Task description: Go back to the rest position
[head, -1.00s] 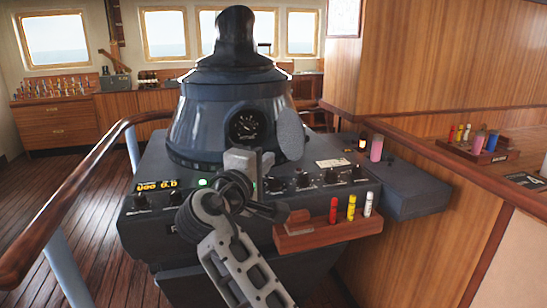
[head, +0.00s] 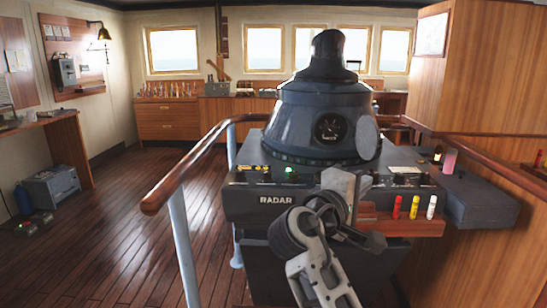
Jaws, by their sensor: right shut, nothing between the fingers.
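My right gripper (head: 345,189) shows in front of the radar console (head: 255,205), its arm coming up from the bottom of the picture. It is shut and holds nothing. It covers part of the console's front panel and the left part of the wooden pen rack (head: 395,228). My left gripper does not show.
A wooden handrail (head: 178,180) on pale posts runs to the left of the console. A red, a yellow and a white marker (head: 431,207) stand in the rack. A pink cup (head: 449,161) stands on the console's right side.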

